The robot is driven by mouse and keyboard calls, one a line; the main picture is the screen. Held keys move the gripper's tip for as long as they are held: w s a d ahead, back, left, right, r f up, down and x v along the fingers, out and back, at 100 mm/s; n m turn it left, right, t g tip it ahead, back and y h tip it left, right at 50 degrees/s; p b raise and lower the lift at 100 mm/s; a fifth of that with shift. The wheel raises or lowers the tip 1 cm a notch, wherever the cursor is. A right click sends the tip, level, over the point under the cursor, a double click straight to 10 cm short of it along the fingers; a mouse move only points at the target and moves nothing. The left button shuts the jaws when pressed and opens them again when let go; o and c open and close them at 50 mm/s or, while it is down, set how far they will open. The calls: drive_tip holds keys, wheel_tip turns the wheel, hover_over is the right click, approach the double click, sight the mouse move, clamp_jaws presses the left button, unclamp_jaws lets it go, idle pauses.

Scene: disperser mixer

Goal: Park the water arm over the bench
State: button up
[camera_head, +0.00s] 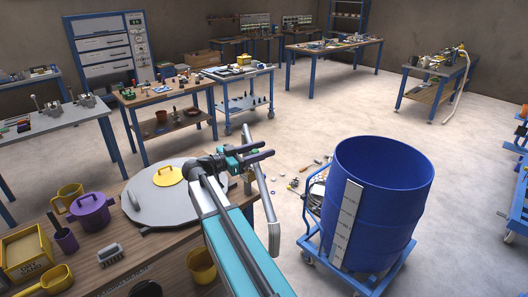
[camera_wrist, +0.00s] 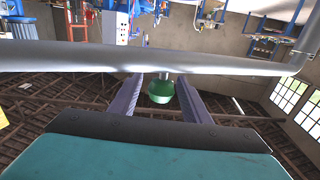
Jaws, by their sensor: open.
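The water arm appears to be the bent grey pipe (camera_head: 266,195) at the right edge of the wooden bench (camera_head: 142,256), its lower end (camera_head: 274,240) beyond the edge, near the blue drum. In the wrist view the pipe (camera_wrist: 100,58) runs across the picture beyond my fingers. A green knob (camera_wrist: 161,92) on a short grey stem shows between the purple fingers. My gripper (camera_head: 267,150) is open beside the pipe's upper part; it also shows in the wrist view (camera_wrist: 160,88). I cannot tell whether the fingers touch the knob. My arm hides part of the bench and pipe.
A large blue drum (camera_head: 372,210) stands on a blue trolley (camera_head: 318,245) at right. Open floor (camera_head: 460,200) lies right of the drum.

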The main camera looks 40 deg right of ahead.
drive_tip(key=w+a+b, duration=0.1)
drive_tip(key=a+b, duration=0.3)
drive_tip(key=a, duration=0.8)
drive_tip(key=shift+a, duration=0.2)
